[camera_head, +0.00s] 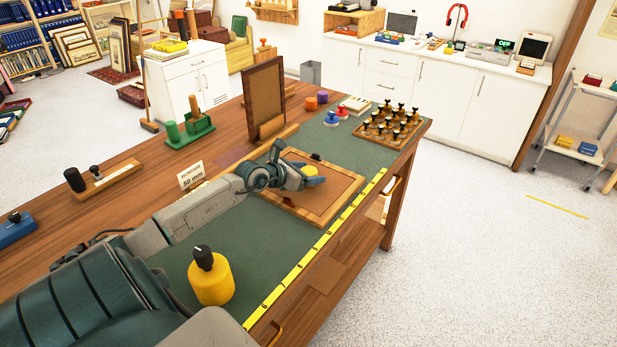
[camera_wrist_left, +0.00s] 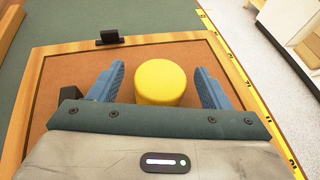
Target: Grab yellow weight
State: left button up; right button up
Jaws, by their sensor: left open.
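A yellow weight, a short plain cylinder (camera_wrist_left: 160,82), lies on a wood-framed brown board (camera_wrist_left: 215,48) in the left wrist view. In the head view the yellow weight (camera_head: 311,170) is partly hidden by my left gripper (camera_head: 308,178). The gripper is open, with one blue finger on each side of the weight in the left wrist view (camera_wrist_left: 159,68). A gap shows on both sides, so the fingers look apart from it. I cannot tell their exact height. My right gripper is not in view.
A yellow bottle-shaped object with a black knob (camera_head: 211,280) stands on the green mat (camera_head: 262,247) nearer me. An upright brown frame (camera_head: 264,98) stands behind the board. A rack of stamps (camera_head: 390,126) stands beyond it. A yellow measuring tape (camera_head: 318,247) runs along the table's edge.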

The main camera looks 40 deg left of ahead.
pick_arm(q)
jog(key=shift+x, duration=1.15)
jog(key=c, duration=1.4)
jog(key=shift+r, duration=0.1)
jog(key=shift+c, duration=0.6)
